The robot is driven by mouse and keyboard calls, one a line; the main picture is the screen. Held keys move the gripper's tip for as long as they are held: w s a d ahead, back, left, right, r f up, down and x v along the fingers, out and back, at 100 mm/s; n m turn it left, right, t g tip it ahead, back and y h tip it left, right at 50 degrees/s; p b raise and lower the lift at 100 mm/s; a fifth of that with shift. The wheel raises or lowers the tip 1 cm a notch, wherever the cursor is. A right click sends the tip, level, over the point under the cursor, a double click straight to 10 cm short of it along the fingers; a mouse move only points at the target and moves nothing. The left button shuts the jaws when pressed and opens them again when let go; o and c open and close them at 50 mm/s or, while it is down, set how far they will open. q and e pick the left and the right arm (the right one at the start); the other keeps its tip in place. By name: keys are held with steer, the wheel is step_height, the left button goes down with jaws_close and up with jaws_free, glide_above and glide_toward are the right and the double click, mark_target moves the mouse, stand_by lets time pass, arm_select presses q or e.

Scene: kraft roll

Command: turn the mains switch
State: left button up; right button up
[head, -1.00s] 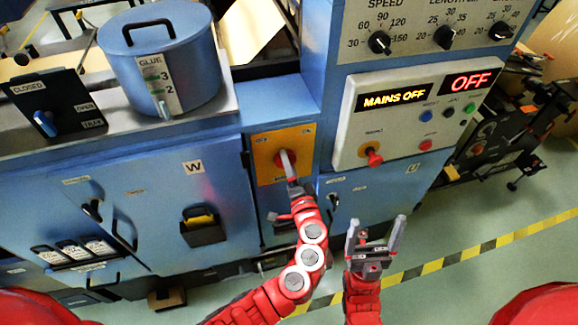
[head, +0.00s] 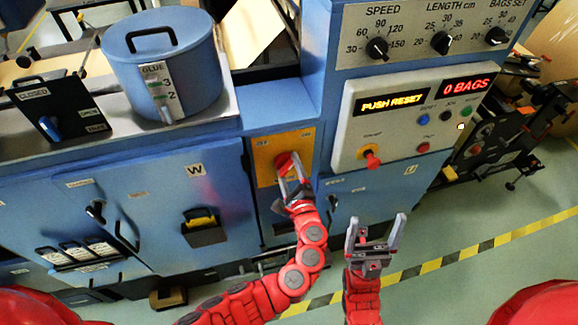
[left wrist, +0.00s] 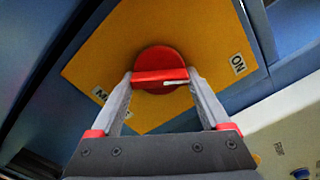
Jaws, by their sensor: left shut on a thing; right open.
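The mains switch (head: 284,160) is a round red knob with a bar handle on a yellow plate (head: 262,148) on the blue machine front. In the left wrist view the red knob (left wrist: 160,57) shows its bar lying across the picture, with a white mark at the bar's right part, toward the ON label (left wrist: 238,64). My left gripper (head: 290,172) is shut on the bar, one finger at each end; it also shows in the left wrist view (left wrist: 161,77). My right gripper (head: 377,232) is open and empty, in front of the machine at lower right.
The control panel (head: 345,150) right of the switch has a lit PUSH RESET display (head: 391,102), a 0 BAGS display (head: 468,86) and a red knob (head: 371,159). A blue glue pot (head: 190,75) stands upper left. Open floor lies right, with yellow-black tape (head: 440,263).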

arm_select(q)
steer(key=shift+m+p, duration=0.35)
steer(key=shift+m, duration=0.75)
steer(key=shift+f, duration=0.1)
steer(key=o, duration=1.2)
steer(key=b+v, duration=0.6)
steer(key=v, duration=1.1)
steer(key=shift+s, duration=0.25)
